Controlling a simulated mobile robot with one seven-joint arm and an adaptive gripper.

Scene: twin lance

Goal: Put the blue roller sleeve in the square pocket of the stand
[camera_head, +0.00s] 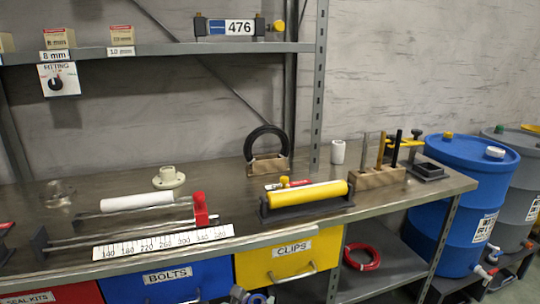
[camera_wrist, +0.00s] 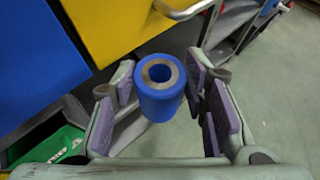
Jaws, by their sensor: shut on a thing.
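The blue roller sleeve (camera_wrist: 158,100) is a short thick tube with a metal-lined bore. In the wrist view it sits between the purple pads of my gripper (camera_wrist: 165,88), which is shut on it, with its open end facing the camera. In the head view my gripper (camera_head: 250,295) shows only partly at the bottom edge, low in front of the drawers, with a bit of blue at it. A small dark square block (camera_head: 428,171) at the right end of the bench may be the stand; I cannot make out its pocket.
The bench (camera_head: 235,185) holds a yellow roller (camera_head: 305,195) in a dark cradle, a white roller (camera_head: 137,201) on a rail frame, a wooden block (camera_head: 377,178) with upright rods, and a white cup (camera_head: 338,151). Blue (camera_head: 185,282) and yellow (camera_head: 290,262) drawers hang below. A blue drum (camera_head: 455,205) stands right.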

